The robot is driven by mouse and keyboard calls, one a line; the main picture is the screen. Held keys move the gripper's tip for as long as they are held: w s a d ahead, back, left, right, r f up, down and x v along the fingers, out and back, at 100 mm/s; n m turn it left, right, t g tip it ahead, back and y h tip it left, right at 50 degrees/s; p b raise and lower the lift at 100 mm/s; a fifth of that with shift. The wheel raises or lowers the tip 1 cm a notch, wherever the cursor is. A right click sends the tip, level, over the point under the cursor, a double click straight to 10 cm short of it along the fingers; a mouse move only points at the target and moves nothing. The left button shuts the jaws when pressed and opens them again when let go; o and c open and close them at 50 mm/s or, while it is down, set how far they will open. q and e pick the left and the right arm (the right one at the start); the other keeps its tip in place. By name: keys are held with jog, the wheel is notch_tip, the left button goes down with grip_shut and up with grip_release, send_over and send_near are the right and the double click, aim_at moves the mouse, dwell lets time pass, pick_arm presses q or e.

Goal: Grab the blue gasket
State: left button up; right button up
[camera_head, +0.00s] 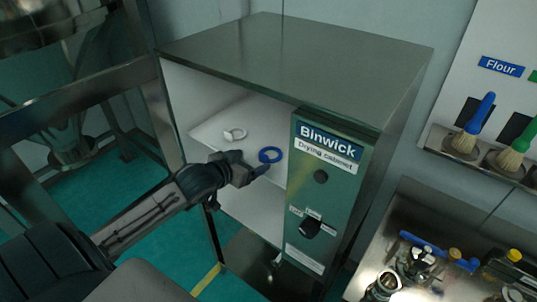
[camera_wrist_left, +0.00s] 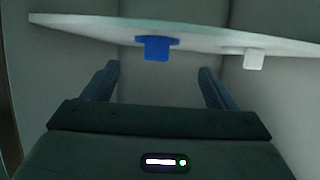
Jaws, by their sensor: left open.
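In the left wrist view the blue gasket (camera_wrist_left: 156,46) shows a tab that hangs below the shelf edge. My left gripper (camera_head: 259,171) is at the cabinet's open front, just before and below the gasket. In the wrist view the left gripper (camera_wrist_left: 158,75) is open and empty, its fingers spread to either side below the gasket. My right gripper does not show.
The cabinet's green control panel (camera_head: 318,200) stands close to the right. Brushes and tools are further right.

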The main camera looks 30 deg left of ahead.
aim_at(263, 157)
pick_arm(q)
jog(key=shift+w+f, duration=0.3)
jog(key=shift+w, duration=0.35)
jog(key=shift+w+p, duration=0.35)
jog(key=shift+p, duration=0.15)
jog(key=x, duration=0.1)
jog(key=p+x, duration=0.2)
jog(key=x, duration=0.1)
jog(key=shift+s+d, duration=0.1)
jog(key=shift+d, duration=0.2)
jog(key=shift+w+f, duration=0.3)
jog(key=shift+f, duration=0.05)
jog(key=c, duration=1.1)
